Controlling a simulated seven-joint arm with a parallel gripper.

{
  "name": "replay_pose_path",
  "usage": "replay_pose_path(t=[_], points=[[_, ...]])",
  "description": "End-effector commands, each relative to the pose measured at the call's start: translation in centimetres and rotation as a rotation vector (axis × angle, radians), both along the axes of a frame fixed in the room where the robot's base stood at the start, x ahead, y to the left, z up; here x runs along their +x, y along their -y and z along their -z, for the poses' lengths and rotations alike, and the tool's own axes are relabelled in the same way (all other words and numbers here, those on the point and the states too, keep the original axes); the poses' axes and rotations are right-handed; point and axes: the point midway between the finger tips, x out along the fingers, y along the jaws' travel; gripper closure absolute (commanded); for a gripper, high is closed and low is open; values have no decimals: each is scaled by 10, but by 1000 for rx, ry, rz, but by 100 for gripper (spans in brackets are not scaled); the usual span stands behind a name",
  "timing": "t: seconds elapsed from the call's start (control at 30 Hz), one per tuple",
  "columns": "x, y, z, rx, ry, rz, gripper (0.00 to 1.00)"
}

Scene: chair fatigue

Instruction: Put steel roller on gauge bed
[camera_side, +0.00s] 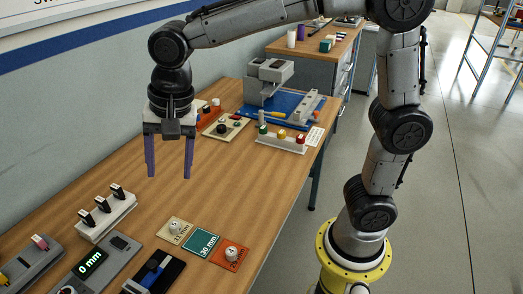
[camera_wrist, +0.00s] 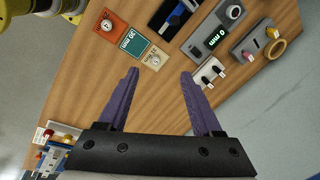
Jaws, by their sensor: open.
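My gripper (camera_side: 170,177) is open and empty, pointing down above the wooden bench; its purple fingers also show in the wrist view (camera_wrist: 160,73). Two small pale round pieces, which may be steel rollers, rest on cards: one on the beige card (camera_side: 182,236), one (camera_side: 231,253) on the orange card. The teal 30 mm card (camera_side: 201,242) between them is bare. A grey gauge (camera_side: 113,248) with a green 0 mm display stands left of the cards, and shows in the wrist view (camera_wrist: 208,47). I cannot tell which part is its bed.
A white block with black switches (camera_side: 106,217) stands at left. A black tray with a blue piece (camera_side: 153,272) sits in front, beside the cards. A grey machine on a blue base (camera_side: 285,98) and a signal-button box (camera_side: 283,142) stand farther back. The bench middle is clear.

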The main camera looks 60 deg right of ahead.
Motion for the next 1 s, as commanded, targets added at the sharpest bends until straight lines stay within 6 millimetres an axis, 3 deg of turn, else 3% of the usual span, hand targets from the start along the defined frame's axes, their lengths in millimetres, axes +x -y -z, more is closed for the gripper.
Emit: replay_pose_path(t=[0.03, 0.2, 0.33, 0.5, 0.7, 1.0], points=[[-16, 23, -10, -13, 40, -71, 33], [-75, 83, -23, -106, 159, -364, 33], [-122, 115, -17, -207, 236, -576, 33], [-166, 137, 0, -331, 293, -783, 33], [-185, 145, 11, -398, 311, -890, 33], [-186, 145, 12, -401, 310, -898, 33]])
